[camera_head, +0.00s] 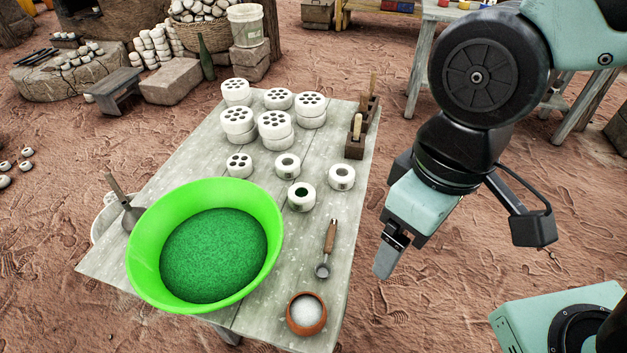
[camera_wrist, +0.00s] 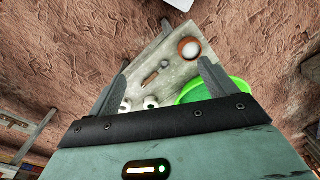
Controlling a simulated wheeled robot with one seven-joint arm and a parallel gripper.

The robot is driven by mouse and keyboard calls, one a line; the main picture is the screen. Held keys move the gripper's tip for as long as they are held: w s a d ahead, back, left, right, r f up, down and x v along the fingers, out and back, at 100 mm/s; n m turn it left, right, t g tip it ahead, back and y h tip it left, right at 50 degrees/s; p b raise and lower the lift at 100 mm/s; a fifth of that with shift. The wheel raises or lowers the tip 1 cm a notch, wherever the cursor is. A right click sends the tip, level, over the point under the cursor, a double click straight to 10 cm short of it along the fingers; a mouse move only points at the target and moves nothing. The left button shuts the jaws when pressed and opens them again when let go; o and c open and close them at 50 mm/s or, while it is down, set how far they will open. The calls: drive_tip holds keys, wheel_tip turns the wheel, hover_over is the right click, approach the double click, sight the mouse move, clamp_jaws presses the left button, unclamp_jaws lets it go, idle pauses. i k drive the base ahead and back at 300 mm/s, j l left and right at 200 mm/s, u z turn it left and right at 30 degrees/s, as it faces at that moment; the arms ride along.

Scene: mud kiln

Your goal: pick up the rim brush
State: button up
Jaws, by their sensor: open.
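Two wooden handles stand upright in small dark brown holders at the table's far right edge: the nearer handle (camera_head: 357,126) and the farther one (camera_head: 373,84). Either may be the rim brush; their lower ends are hidden in the holders, so I cannot tell which. My gripper (camera_head: 386,260) hangs in the air off the table's right side, pointing down, apart from both holders. In the wrist view my gripper (camera_wrist: 163,66) is open, its two fingers spread with nothing between them, and the table lies beyond.
Bare ground lies right of the table. Another table (camera_head: 425,62) stands behind.

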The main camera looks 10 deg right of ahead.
sight(357, 131)
drive_tip(key=l+u, duration=0.3)
drive_tip(key=l, duration=0.8)
drive_tip(key=i+l+u, duration=0.2)
drive_tip(key=l, duration=0.15)
drive_tip(key=i+l+u, duration=0.15)
drive_tip(key=l, duration=0.2)
drive_tip(key=i+l+u, duration=0.2)
drive_tip(key=l, duration=0.15)
drive_tip(key=i+l+u, duration=0.1)
drive_tip(key=i+u, duration=0.15)
drive_tip(key=i, duration=0.2)
